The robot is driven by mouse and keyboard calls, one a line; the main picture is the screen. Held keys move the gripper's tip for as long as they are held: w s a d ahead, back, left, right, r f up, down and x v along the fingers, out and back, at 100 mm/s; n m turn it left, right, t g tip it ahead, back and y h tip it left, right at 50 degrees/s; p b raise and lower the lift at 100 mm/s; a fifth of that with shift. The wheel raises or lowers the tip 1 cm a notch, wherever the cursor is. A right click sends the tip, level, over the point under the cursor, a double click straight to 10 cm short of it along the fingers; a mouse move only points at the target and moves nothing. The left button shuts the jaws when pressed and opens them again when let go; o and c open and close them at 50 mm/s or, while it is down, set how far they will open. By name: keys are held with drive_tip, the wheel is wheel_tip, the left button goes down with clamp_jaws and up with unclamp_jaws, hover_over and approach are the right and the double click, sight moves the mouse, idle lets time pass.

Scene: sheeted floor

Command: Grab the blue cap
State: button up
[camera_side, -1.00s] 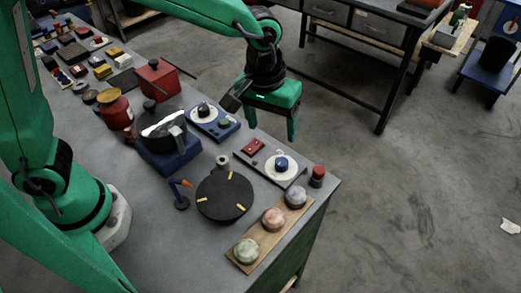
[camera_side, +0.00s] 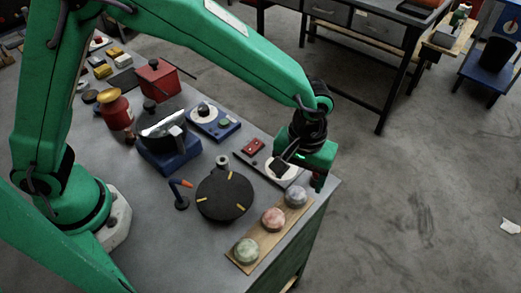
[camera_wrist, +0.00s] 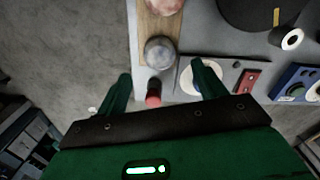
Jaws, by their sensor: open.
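My gripper (camera_side: 312,168) is open over the table's right corner. In the wrist view its two green fingers are spread wide (camera_wrist: 161,70) with nothing held. The white disc (camera_side: 291,174) on the flat grey plate shows partly beside the gripper. In the wrist view the white disc (camera_wrist: 186,78) shows beside the right finger, which covers part of it.
A wooden board (camera_side: 250,261) with three round stones lies along the table edge. Floor lies beyond the right edge.

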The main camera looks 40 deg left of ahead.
sight(297, 192)
drive_tip(key=shift+f, duration=0.35)
drive_tip(key=shift+f, duration=0.1)
drive_tip(key=shift+f, duration=2.55)
drive_tip(key=shift+c, duration=0.2)
drive_tip(key=c, duration=1.1)
